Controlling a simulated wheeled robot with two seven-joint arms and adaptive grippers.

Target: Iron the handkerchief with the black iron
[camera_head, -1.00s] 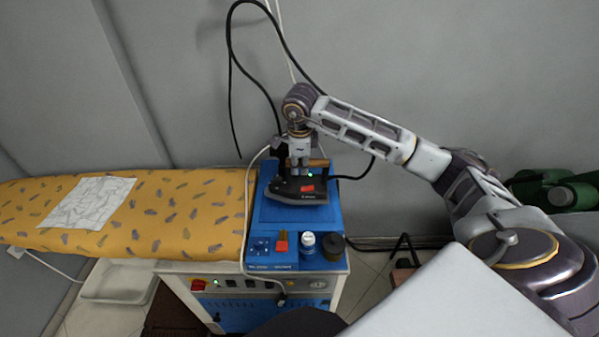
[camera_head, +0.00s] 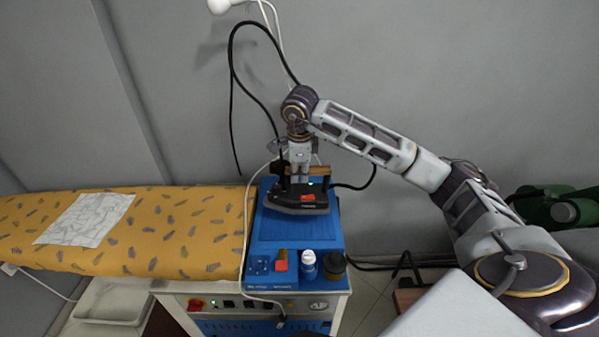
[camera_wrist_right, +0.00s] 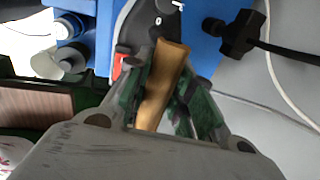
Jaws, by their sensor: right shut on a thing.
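The black iron (camera_head: 298,203) sits over the blue top of the ironing station (camera_head: 292,234). Whether it touches that top or is held just above it, I cannot tell. My right gripper (camera_head: 300,172) comes down from above onto its wooden handle. In the right wrist view, the fingers (camera_wrist_right: 169,90) are closed around the wooden handle (camera_wrist_right: 160,84), with part of the black iron (camera_wrist_right: 140,28) beyond. The white, lightly creased handkerchief (camera_head: 86,219) lies flat on the yellow patterned ironing board (camera_head: 175,235), at the left. My left gripper is not in view.
A white bottle (camera_head: 308,264) and a dark jar (camera_head: 334,266) stand on the station's front edge. A black cable (camera_head: 232,95) loops up behind the iron. Green objects (camera_head: 555,207) are at the far right. The board between handkerchief and station is clear.

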